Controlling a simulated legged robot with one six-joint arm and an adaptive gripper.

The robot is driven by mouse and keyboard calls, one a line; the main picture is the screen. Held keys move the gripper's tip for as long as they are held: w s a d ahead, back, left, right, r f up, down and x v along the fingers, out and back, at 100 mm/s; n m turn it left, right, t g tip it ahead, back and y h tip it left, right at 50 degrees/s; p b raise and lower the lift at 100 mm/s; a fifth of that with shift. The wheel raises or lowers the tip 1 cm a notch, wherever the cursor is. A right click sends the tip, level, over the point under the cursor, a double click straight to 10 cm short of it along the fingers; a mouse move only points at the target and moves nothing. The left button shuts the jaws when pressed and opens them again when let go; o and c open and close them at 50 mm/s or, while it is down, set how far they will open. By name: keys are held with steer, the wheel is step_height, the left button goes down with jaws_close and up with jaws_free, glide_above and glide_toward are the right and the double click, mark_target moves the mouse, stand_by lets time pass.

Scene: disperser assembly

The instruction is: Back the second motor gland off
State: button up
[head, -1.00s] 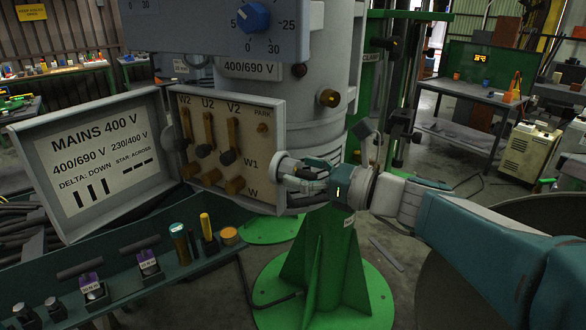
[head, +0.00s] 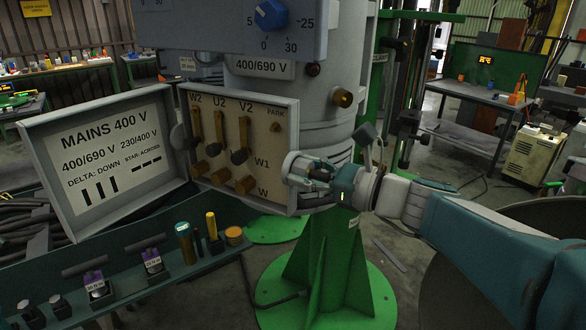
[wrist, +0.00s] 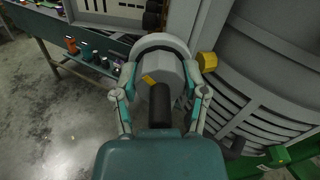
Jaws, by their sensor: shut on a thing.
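My gripper (head: 304,172) is at the right edge of the open terminal box (head: 239,150) on the grey motor. In the wrist view its two fingers (wrist: 162,88) are closed around a large pale grey gland (wrist: 163,70) with an orange mark on its face. A black cable or stub (wrist: 160,106) comes out of the gland toward my wrist. In the head view the gland is mostly hidden behind the fingers. A brass fitting (head: 342,97) sits higher on the motor body. A yellow fitting (wrist: 207,61) shows just right of the gland in the wrist view.
The box lid (head: 110,160) with the MAINS 400 V plate hangs open at left. A green bench (head: 130,262) with sockets and small parts runs below it. The motor stands on a green pedestal (head: 330,270). Open floor lies at right, before a table and a cream machine (head: 533,150).

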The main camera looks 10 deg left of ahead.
steer(key=n, duration=0.5)
steer(key=shift+s+d, duration=0.1)
steer(key=shift+d, duration=0.1)
steer(key=n, duration=0.9)
steer(key=shift+f, duration=0.1)
steer(key=n, duration=0.5)
steer(key=shift+n, duration=0.3)
steer(key=o, duration=1.2)
steer(key=shift+c, duration=0.2)
steer(key=shift+d, duration=0.25)
steer(key=shift+a, duration=0.2)
